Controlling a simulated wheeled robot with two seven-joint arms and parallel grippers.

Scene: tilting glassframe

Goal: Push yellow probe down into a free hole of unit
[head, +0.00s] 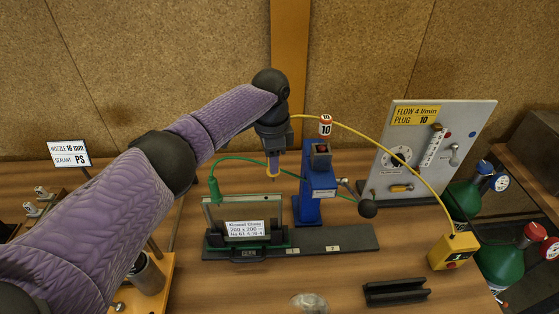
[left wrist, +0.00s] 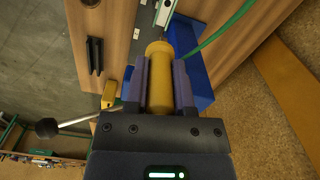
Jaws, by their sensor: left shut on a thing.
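The yellow probe (head: 271,175) is in my left gripper (head: 272,157), tip down, above and behind the right end of the unit. In the left wrist view the yellow probe (left wrist: 158,75) lies between the two fingers of my left gripper (left wrist: 159,88), which is shut on it. The unit (head: 217,214) is a glass pane in a pale frame, upright in a dark holder, with a white label. A green probe (head: 213,187) stands in its top left corner. Probe and unit are apart. My right gripper is not in view.
A blue stand (head: 318,185) with a lever and black knob (head: 367,208) is just right of the probe. A yellow cable (head: 400,160) arcs to a yellow box (head: 452,251). A flow panel (head: 445,130) stands behind. A black rail (head: 397,291) lies in front.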

